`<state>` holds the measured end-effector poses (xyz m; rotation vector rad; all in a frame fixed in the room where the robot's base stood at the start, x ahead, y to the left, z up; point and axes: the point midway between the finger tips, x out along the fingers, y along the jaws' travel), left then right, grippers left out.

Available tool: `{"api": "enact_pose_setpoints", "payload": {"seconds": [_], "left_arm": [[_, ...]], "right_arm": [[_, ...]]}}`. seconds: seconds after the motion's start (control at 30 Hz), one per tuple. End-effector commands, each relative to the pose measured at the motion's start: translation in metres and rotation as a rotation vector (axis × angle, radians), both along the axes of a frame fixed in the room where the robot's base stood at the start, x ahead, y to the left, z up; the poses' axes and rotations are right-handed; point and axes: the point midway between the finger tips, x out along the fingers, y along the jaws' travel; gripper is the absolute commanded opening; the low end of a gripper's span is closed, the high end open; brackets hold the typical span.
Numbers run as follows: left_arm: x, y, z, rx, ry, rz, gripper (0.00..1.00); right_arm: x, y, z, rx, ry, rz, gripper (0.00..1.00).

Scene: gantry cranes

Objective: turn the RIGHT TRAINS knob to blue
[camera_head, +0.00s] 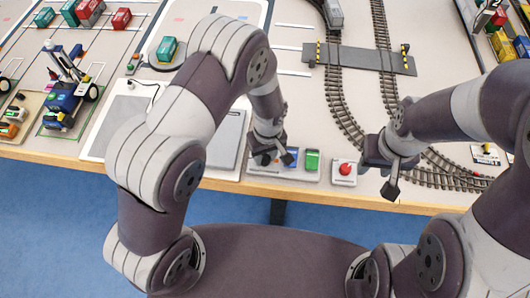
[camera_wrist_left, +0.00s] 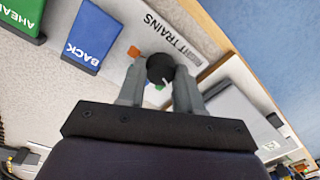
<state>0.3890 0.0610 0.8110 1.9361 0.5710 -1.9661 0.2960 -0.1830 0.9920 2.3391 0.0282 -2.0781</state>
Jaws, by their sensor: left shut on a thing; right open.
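The RIGHT TRAINS knob (camera_wrist_left: 160,68) is a small black round knob with a white pointer line, in the left wrist view. The pointer runs toward the bottom of that picture, toward my gripper. My left gripper (camera_wrist_left: 158,88) is shut on the knob, one finger on each side. In the head view my left gripper (camera_head: 275,158) hides the knob. My right gripper (camera_head: 391,180) is open and empty.
A blue BACK key (camera_wrist_left: 92,37) and a green AHEAD key (camera_wrist_left: 22,15) sit beside the knob on the panel. A red button (camera_head: 346,169) stands between my grippers. Train tracks (camera_head: 345,115) and a level crossing (camera_head: 360,58) lie beyond.

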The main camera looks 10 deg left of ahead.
Motion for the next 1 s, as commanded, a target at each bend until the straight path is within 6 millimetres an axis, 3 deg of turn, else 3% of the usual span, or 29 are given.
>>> {"api": "enact_pose_setpoints", "payload": {"seconds": [1.0], "left_arm": [[-0.001,-0.001,0.002,-0.001,-0.001,-0.938,0.04]], "right_arm": [[0.0,0.0,0.028,0.0,0.0,0.0,0.43]]}}
